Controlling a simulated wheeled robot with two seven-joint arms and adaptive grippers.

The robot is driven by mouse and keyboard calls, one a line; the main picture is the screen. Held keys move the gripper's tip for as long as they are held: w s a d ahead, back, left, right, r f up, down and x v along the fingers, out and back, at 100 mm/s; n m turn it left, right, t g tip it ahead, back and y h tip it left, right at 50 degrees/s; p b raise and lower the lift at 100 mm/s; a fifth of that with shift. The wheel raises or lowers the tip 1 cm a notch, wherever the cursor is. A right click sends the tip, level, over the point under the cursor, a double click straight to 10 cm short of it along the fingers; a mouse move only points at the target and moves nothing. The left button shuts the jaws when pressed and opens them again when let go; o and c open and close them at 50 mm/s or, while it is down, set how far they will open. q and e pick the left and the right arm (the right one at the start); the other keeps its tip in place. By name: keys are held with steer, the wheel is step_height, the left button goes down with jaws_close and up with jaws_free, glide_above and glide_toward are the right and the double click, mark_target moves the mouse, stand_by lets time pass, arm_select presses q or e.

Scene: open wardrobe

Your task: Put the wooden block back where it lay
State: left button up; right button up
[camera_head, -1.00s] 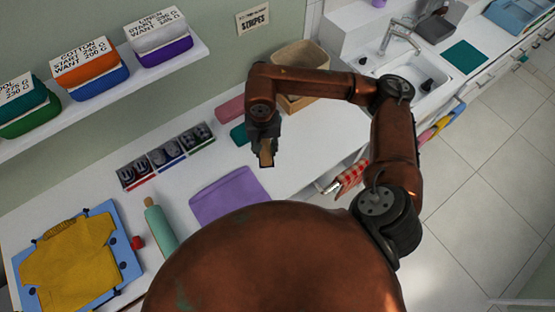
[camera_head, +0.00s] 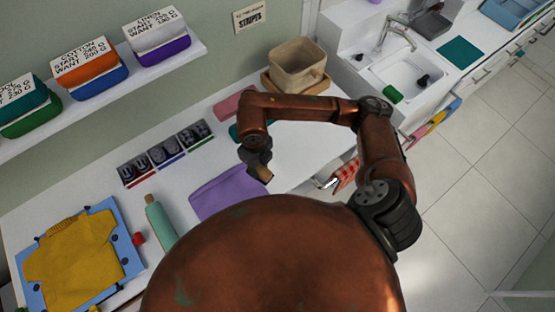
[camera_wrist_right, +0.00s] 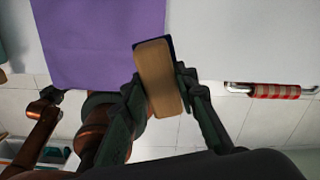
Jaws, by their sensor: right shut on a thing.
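The wooden block (camera_head: 264,175) is small, light brown and has a dark end face. It also shows in the right wrist view (camera_wrist_right: 158,80), between the fingers. My right gripper (camera_head: 260,169) is shut on it and holds it over the counter, near the right edge of the purple cloth (camera_head: 222,192). In the right wrist view the right gripper (camera_wrist_right: 158,92) has one finger on each side of the block, and the dark end points away. The gap under the block cannot be judged. My left gripper is not in view.
A beige bin (camera_head: 297,68) on a wooden tray stands behind my right arm. A pink item (camera_head: 230,107) lies near the wall. A red-checked cloth (camera_head: 345,174) hangs on a rail at the counter's front. The white counter (camera_head: 300,150) is clear right of the purple cloth.

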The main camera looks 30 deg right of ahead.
steer(key=m, duration=0.3)
steer(key=shift+s+a+f, duration=0.2)
steer(key=shift+a+f, duration=0.05)
steer(key=shift+w+d+f+m, duration=0.1)
steer(key=shift+w+d+m, duration=0.05)
steer(key=shift+d+m, duration=0.15)
steer(key=w+d+f, duration=0.2)
steer(key=d, duration=0.1)
steer(key=w+d+f+p, duration=0.1)
steer(key=w+d+f, duration=0.1)
steer(key=d+f, duration=0.1)
steer(key=w+d+f+p, duration=0.1)
steer(key=w+d+f, duration=0.1)
steer(key=d+f, duration=0.1)
steer(key=shift+w+d+f, duration=0.1)
steer(key=shift+d, duration=0.5)
steer(key=shift+w+d+f, duration=0.2)
steer(key=shift+d+f, duration=0.1)
steer(key=shift+f, duration=0.1)
steer(key=f, duration=0.3)
steer(key=shift+w+d+f+p, duration=0.1)
steer(key=shift+w+d+p, duration=0.1)
steer(key=shift+p, duration=0.2)
steer(key=shift+f, duration=0.25)
